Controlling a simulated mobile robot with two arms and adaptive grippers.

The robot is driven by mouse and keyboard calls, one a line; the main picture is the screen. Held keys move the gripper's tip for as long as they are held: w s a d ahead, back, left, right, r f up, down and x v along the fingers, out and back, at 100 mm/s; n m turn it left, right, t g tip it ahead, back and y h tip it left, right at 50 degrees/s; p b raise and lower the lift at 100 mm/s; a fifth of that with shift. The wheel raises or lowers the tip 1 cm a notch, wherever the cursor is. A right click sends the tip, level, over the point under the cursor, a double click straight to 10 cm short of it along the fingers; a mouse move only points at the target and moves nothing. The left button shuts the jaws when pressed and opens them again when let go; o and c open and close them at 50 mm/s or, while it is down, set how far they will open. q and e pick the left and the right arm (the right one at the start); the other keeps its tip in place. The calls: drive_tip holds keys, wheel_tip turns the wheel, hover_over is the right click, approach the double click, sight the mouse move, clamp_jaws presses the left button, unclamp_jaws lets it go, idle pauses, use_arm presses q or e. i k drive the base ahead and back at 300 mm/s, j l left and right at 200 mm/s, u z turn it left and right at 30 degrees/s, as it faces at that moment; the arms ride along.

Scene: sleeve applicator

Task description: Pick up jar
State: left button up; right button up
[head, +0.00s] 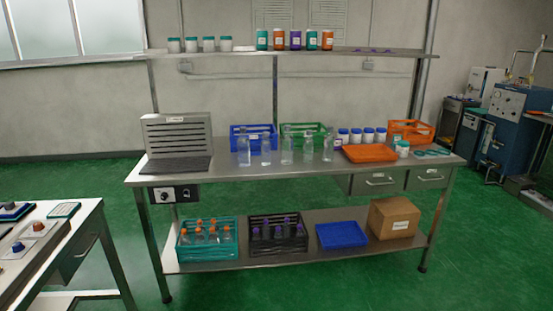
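A row of white jars with dark blue lids (356,136) stands upright at the back right of the steel workbench (215,174). A single white jar with a teal lid (402,150) stands right of the orange tray. Several white jars with teal lids (191,46) stand on the upper shelf at left. Which jar is meant cannot be told. Neither gripper is in view.
Clear bottles (287,151) stand mid-bench before a blue crate (238,131) and a green crate (318,130). An orange tray (368,153) lies at right. A grey slatted machine (177,136) stands at left. Green floor (330,287) is open in front.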

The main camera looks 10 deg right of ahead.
sight(402, 147)
drive_tip(key=i+z, duration=0.2)
drive_tip(key=i, duration=0.4)
drive_tip(key=i+j+z, duration=0.2)
drive_tip(key=i, duration=0.4)
drive_tip(key=i+z, duration=0.2)
drive_tip(key=i, duration=0.35)
drive_tip(key=j, duration=0.1)
